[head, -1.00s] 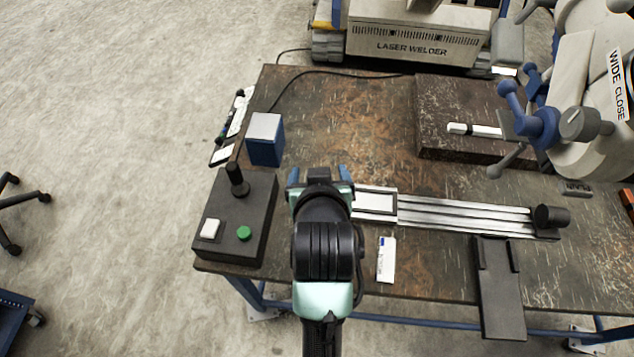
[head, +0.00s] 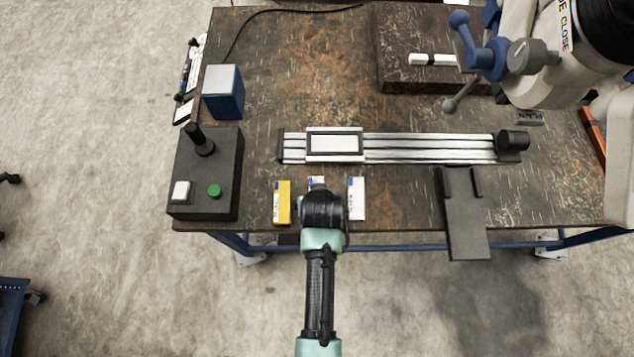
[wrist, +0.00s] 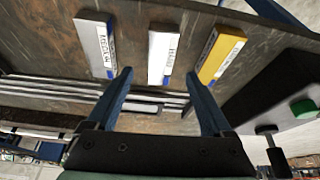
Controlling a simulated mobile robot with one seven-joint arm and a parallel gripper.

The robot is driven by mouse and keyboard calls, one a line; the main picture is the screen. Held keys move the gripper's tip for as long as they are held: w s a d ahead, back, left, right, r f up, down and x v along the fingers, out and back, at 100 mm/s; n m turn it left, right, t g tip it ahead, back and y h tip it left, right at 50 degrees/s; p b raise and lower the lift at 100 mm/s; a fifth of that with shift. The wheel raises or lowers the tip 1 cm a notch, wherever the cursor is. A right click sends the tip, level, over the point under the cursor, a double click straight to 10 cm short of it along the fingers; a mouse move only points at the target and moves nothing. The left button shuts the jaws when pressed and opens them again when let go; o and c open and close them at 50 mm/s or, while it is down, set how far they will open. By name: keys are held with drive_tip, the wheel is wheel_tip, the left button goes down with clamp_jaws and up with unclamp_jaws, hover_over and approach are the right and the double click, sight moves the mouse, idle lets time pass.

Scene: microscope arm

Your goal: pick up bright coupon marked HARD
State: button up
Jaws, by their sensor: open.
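Three coupons lie in a row near the table's front edge. A yellow one (head: 282,203) is at left, a pale one (head: 316,181) is mostly hidden behind my wrist, and a whitish one (head: 356,200) is at right. In the wrist view the order is reversed: grey-silver coupon (wrist: 95,42), white coupon (wrist: 162,52), yellow coupon (wrist: 222,48). Each has a small label with a blue patch; the lettering is too small to read surely, so I cannot tell which says HARD. My gripper (wrist: 159,74) is open and empty, its fingertips either side of the white coupon's near end.
A slide rail (head: 430,147) with a framed carriage lies behind the coupons. A control box (head: 208,172) with a joystick and green button is at left. A dark bracket (head: 464,215) overhangs the front edge at right. A microscope arm (head: 540,60) stands back right.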

drive_tip(key=shift+x, duration=2.5)
clamp_jaws()
drive_tip(key=shift+w, duration=0.1)
